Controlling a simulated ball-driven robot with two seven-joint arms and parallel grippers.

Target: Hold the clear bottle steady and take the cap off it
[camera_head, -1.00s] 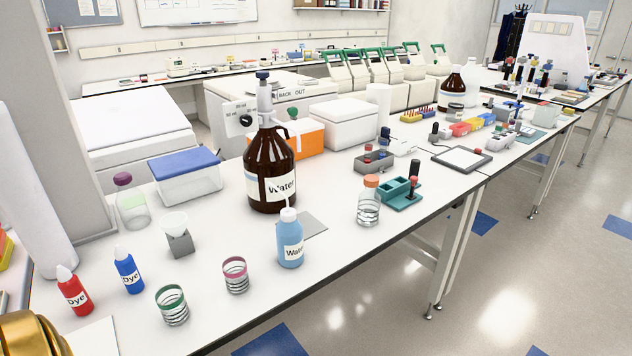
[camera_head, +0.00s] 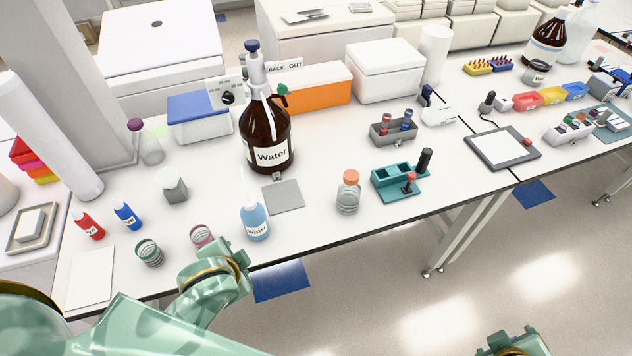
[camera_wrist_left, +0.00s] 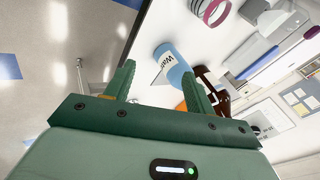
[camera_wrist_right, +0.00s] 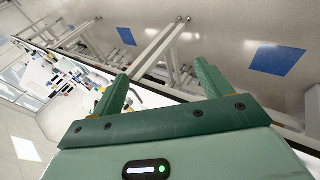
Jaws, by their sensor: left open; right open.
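A clear bottle with an orange cap (camera_head: 350,177) stands upright near the front edge of the bench. Its ribbed glass body (camera_head: 348,200) is fully visible in the head view, and the cap is on. My left gripper (camera_wrist_left: 158,75) is open and empty; in the head view the left arm's end is below the blue water bottle (camera_head: 254,222), left of the clear bottle and apart from it. My right gripper (camera_wrist_right: 161,75) is open and empty. In the head view only a bit of the right arm shows at the bottom edge.
A teal rack (camera_head: 392,182) stands just right of the clear bottle. A grey pad (camera_head: 284,197) lies to its left, with a brown water jug (camera_head: 270,140) behind. Another clear vessel with a purple cap (camera_head: 135,125) stands far left.

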